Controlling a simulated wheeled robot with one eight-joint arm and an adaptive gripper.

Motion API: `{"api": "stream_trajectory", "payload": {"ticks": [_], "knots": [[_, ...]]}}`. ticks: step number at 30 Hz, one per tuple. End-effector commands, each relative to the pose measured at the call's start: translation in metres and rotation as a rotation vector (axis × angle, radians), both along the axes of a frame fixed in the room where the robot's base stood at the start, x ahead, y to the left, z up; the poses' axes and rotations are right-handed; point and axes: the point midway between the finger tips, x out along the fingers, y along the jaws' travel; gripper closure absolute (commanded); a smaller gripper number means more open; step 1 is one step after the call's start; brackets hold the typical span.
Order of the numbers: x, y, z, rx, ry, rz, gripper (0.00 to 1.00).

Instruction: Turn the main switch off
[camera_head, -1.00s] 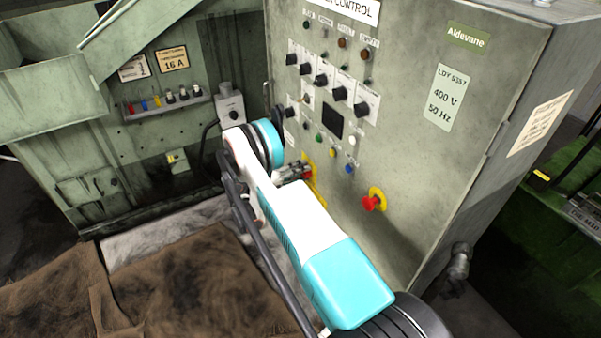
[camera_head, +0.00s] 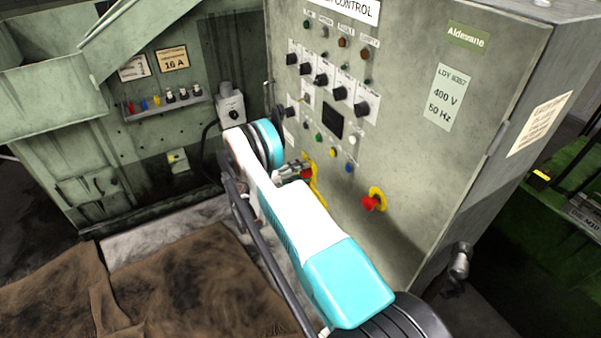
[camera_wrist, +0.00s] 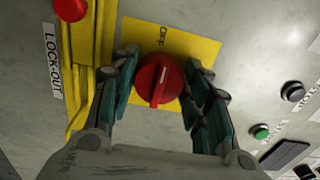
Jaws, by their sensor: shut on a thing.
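The main switch is a round red knob (camera_wrist: 160,88) with a raised grip bar, on a yellow plate (camera_wrist: 200,48) marked OFF. In the wrist view the bar runs nearly upright in the picture. My gripper (camera_wrist: 163,68) has one finger on each side of the knob and is shut on it. In the head view a little red of the knob (camera_head: 307,173) and part of the yellow plate (camera_head: 319,190) show beyond my gripper (camera_head: 293,171). My arm hides part of the panel below.
A red emergency button (camera_head: 371,203) on a yellow ring is right of my arm. A yellow lock-out bracket (camera_wrist: 80,75) with a red button (camera_wrist: 70,9) stands left of the knob. Dials, buttons and a dark display (camera_head: 332,120) fill the panel above.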

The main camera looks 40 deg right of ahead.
Motion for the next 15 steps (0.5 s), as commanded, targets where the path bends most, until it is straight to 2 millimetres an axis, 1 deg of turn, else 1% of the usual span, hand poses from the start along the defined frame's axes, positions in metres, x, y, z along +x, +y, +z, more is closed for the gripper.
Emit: {"api": "stream_trajectory", "payload": {"ticks": [1,2,3,4,12,15], "knots": [[0.0008,-0.0003,0.0002,0.000,0.000,0.002,0.54],[0.0007,-0.0003,0.0002,0.000,0.000,0.002,0.47],[0.0007,-0.0003,0.0001,0.000,0.000,0.002,0.38],[0.0006,-0.0002,0.0001,0.000,0.000,0.001,0.37],[0.0002,0.0000,0.0000,0.000,0.000,0.000,0.37],[0.0012,0.0032,0.0000,0.000,0.000,0.001,0.37]]}}
